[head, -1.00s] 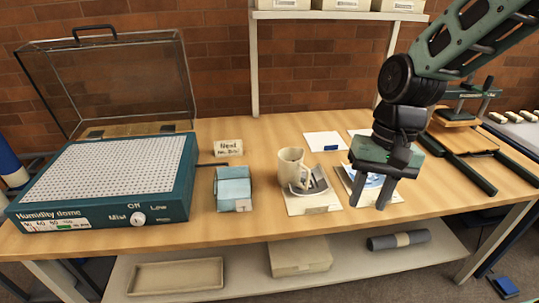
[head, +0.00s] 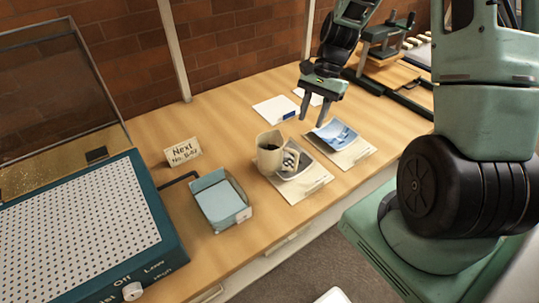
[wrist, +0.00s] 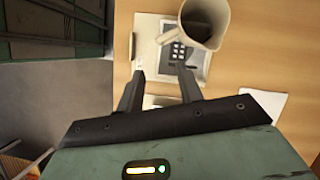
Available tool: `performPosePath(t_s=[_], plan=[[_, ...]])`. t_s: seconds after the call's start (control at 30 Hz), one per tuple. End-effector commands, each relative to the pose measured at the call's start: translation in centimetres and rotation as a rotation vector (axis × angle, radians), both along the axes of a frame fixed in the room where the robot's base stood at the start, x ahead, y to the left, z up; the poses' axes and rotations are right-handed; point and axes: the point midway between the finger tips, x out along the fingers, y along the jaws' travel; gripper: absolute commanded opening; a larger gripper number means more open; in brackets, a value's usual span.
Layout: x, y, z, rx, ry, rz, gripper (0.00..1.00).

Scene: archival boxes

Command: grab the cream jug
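The cream jug (head: 270,153) stands upright on the wooden table, at the corner of a sheet with a dark picture (head: 297,172). Its handle points right in the head view, over the picture. My gripper (head: 314,122) is above the table, to the right of and behind the jug, fingers pointing down, apart and empty. In the wrist view the jug (wrist: 204,22) is at the top, partly cut off, with its open mouth showing. There the open fingertips (wrist: 159,68) are just below and left of it, not touching it.
A second print (head: 340,140) lies right of the jug. A blue tray (head: 220,202) and a small sign (head: 182,152) stand to the left, beside the humidity dome (head: 85,225). White cards (head: 275,109) lie behind. A press (head: 383,38) stands at the back right.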

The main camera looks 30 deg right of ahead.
Motion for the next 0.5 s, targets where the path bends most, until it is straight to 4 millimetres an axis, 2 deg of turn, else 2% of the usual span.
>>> performPosePath(t_s=[0.1,0.3,0.5], plan=[[-0.4,1.1,-2.3,0.004,0.005,0.003,0.36],[-0.8,2.4,-5.7,0.003,0.004,0.003,0.36],[-0.9,2.9,-7.1,0.000,-0.001,0.004,0.36]])
